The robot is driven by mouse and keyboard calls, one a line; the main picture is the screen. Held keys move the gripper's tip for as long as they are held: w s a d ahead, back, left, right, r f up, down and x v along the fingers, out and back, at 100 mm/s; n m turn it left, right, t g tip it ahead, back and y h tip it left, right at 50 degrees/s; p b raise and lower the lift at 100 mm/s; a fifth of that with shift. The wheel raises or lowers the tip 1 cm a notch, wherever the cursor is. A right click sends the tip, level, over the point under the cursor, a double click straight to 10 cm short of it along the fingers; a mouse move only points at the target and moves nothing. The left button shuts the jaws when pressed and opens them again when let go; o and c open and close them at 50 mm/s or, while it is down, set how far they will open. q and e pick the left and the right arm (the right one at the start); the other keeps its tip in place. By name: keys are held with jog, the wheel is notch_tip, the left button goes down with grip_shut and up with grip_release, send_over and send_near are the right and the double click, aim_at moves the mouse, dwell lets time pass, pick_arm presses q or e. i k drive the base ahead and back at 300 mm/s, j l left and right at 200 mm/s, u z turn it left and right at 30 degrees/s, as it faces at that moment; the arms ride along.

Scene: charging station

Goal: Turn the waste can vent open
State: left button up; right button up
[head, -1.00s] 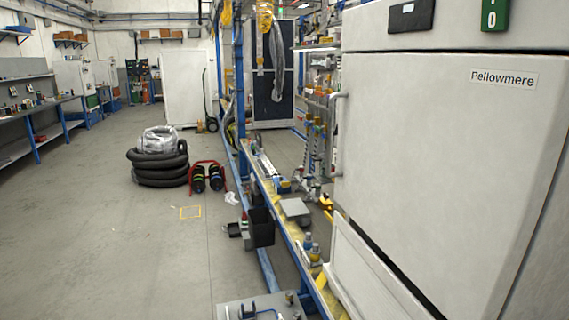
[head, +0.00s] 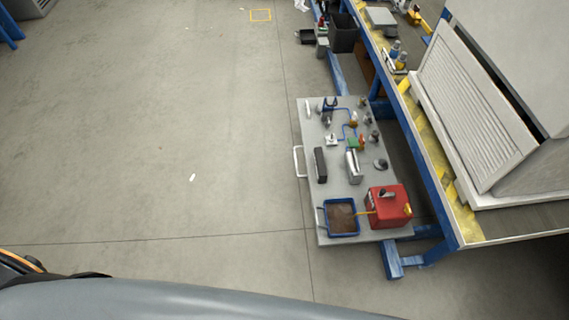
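A red can (head: 384,205), which looks like the waste can, stands at the near right corner of a grey board or cart top (head: 344,193). A small dark and grey fitting (head: 388,194) sits on its top; I cannot tell whether this is the vent or how it is turned. A yellow part (head: 407,209) shows on its right side, and a thin yellow line runs from its left side toward a blue-rimmed tray (head: 328,232) with brown contents. Neither of my grippers is in view.
Small fittings, blue tubing and dark blocks stand on the grey board, which has a white handle (head: 297,162) on its left. A blue-framed bench (head: 437,205) with a louvred white panel (head: 476,120) rises close on the right.

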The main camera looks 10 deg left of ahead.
aim_at(407, 210)
jog(key=k+j, duration=0.15)
jog(key=j+z, duration=0.1)
jog(key=z, duration=1)
